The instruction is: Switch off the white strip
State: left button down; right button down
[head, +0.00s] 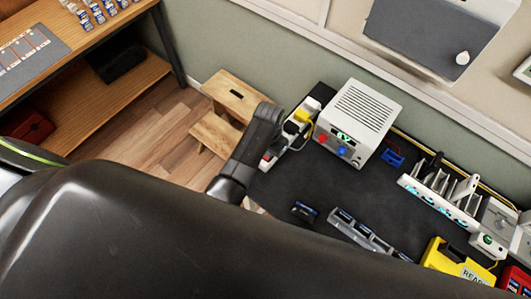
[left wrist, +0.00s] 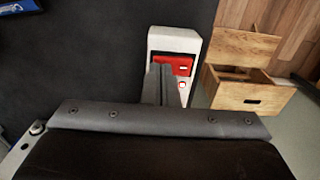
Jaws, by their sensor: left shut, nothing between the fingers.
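The white strip (head: 288,140) lies at the left edge of the dark bench top, with a yellow plug and a dark plug in it. Its near end carries a red switch (left wrist: 178,64), seen in the left wrist view on the strip's white end (left wrist: 172,38). My left gripper (left wrist: 165,82) is shut and empty, its fingertips over or at the red switch and partly hiding it. I cannot tell whether they touch it, or which way the switch is set. In the head view my left gripper (head: 256,140) is dark and beside the strip. My right gripper is out of view.
A white power supply (head: 358,118) with a lit green display stands right of the strip. A wooden step stool (head: 226,100) stands on the floor to its left. Blue-dark phones and a rail (head: 362,232) lie on the bench, with a yellow case (head: 455,268) further right.

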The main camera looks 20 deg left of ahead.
pick_arm(q)
jog(key=shift+f, duration=0.25)
notch_tip(320, 180, up, 2)
jog(key=shift+r+p, duration=0.15)
jog(key=shift+p, duration=0.8)
jog(key=shift+r, duration=2.35)
